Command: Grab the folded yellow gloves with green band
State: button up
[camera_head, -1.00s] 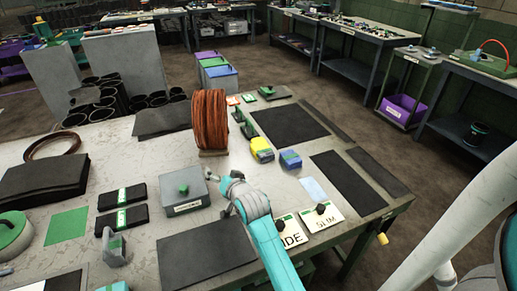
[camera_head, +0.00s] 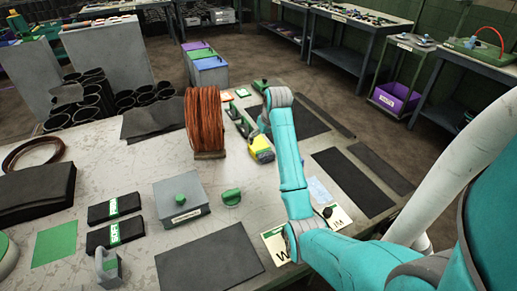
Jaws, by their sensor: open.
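The folded yellow gloves with a green band (camera_head: 260,150) lie on the table, just right of the reel of brown cord. My teal arm reaches over the table, its wrist bent down beyond and above the gloves. My gripper (camera_head: 264,126) is open at the far side of the gloves, small and partly hidden by my own arm. I cannot tell whether its fingers touch the gloves. The folded blue bundle seen earlier to their right is hidden behind my arm.
The reel (camera_head: 206,122) stands close left of the gloves. A grey box with a green knob (camera_head: 181,203) and a loose green knob (camera_head: 231,197) are nearer. Dark mats (camera_head: 352,180) lie at right. Small dark and green items (camera_head: 236,110) lie behind the gloves.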

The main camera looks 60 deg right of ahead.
aim_at(260, 146)
jog(key=shift+d+x, duration=0.1)
jog(key=shift+x, duration=1.95)
jog(key=shift+d+x, duration=0.15)
jog(key=shift+x, duration=1.85)
jog(key=shift+w+r, duration=0.1)
jog(key=shift+w, duration=0.1)
jog(key=c, duration=1.2)
jog(key=shift+r, duration=0.1)
